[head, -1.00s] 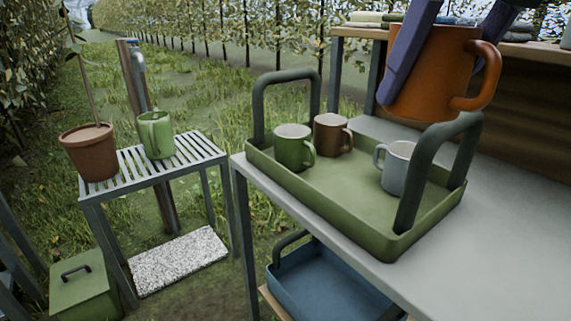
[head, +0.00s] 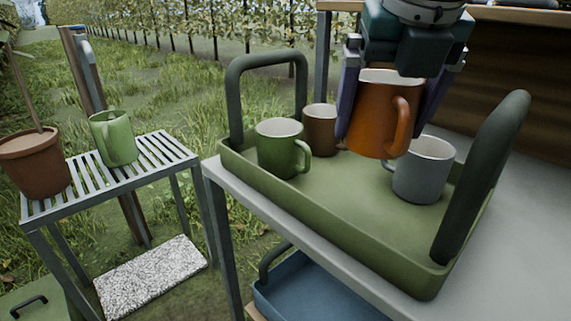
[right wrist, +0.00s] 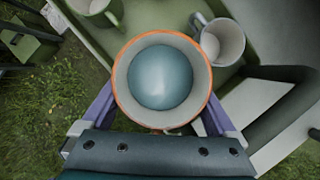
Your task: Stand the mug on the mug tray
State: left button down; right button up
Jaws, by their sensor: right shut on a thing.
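My right gripper (head: 404,108) is shut on an orange mug (head: 378,118), one finger on each side of it. The mug is upright, its handle towards the right. In the head view it overlaps the far part of the green mug tray (head: 345,235); the gap beneath it is hard to judge. A green mug (head: 278,148), a brown mug (head: 321,131) and a grey mug (head: 424,172) stand on the tray. The right wrist view looks down into the orange mug (right wrist: 119,84), where a round blue-grey surface shows. My left gripper is not in view.
The tray has two tall dark handles (head: 487,165) and stands on a grey table (head: 520,255). A slatted stand (head: 150,158) at left holds a light green mug (head: 113,138) and a potted plant (head: 33,165). A blue tray (head: 310,290) sits below. The tray's near middle is clear.

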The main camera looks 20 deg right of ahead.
aim_at(390, 142)
notch_tip(390, 142, down, 11)
jog(key=shift+f+b, duration=0.1)
jog(key=shift+b, duration=0.65)
jog(key=o, duration=1.4)
jog(key=shift+c, duration=0.2)
jog(key=shift+r, duration=0.35)
jog(key=p+v, duration=0.2)
jog(key=v, duration=0.8)
jog(key=shift+s+a+r, duration=0.1)
jog(key=shift+s+r, duration=0.1)
jog(key=shift+r, duration=0.1)
jog(key=shift+s+r, duration=0.2)
jog(key=shift+r, duration=0.1)
